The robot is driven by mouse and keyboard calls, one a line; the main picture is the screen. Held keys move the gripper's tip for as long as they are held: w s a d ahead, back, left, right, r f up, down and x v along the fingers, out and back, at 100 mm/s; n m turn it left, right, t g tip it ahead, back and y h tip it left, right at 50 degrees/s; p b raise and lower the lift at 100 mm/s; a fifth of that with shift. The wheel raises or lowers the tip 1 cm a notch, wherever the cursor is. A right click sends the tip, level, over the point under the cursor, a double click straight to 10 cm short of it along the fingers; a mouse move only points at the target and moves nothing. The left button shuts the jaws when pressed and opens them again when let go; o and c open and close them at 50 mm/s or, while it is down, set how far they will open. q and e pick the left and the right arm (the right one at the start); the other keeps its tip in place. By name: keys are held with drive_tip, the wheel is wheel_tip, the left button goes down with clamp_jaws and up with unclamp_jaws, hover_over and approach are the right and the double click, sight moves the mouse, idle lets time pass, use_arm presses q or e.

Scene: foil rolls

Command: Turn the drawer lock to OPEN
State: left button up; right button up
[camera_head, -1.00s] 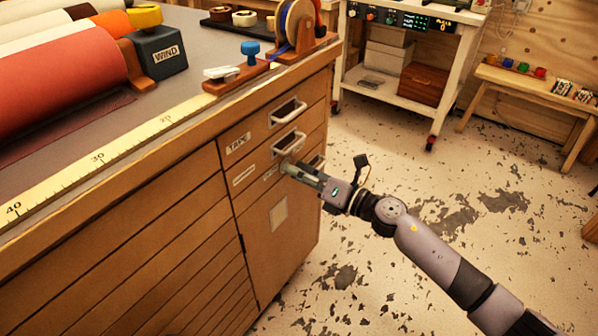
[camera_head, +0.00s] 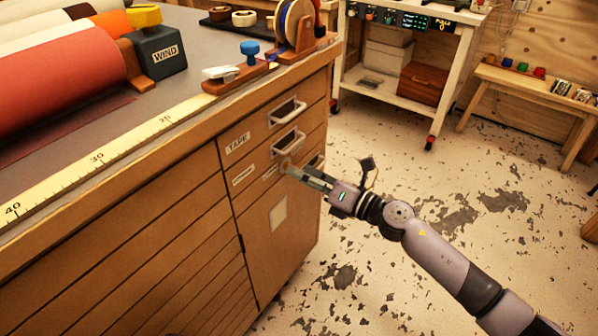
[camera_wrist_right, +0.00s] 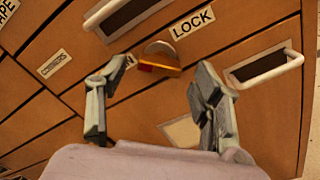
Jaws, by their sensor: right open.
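The drawer lock (camera_wrist_right: 160,60) shows in the right wrist view as a grey round plate with a brass-coloured, red-marked knob lying nearly level across the picture. A LOCK label (camera_wrist_right: 192,23) is beside it on the wooden front. My right gripper (camera_wrist_right: 164,82) is open and empty, its fingers on either side of the knob in the picture and apart from it. In the head view my right gripper (camera_head: 300,173) points at the cabinet front, just below the drawer handles, and partly hides the lock. No OPEN mark is readable. My left gripper is not in view.
Drawer handles (camera_head: 288,143) stick out close above the gripper. A TAPE label (camera_head: 238,143) is on the cabinet (camera_head: 180,215). The worktop carries a red roll (camera_head: 60,65) and a WIND box (camera_head: 158,52). The floor (camera_head: 400,270) to the right is clear.

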drive_tip(key=v, duration=1)
drive_tip(key=shift+d, duration=0.15)
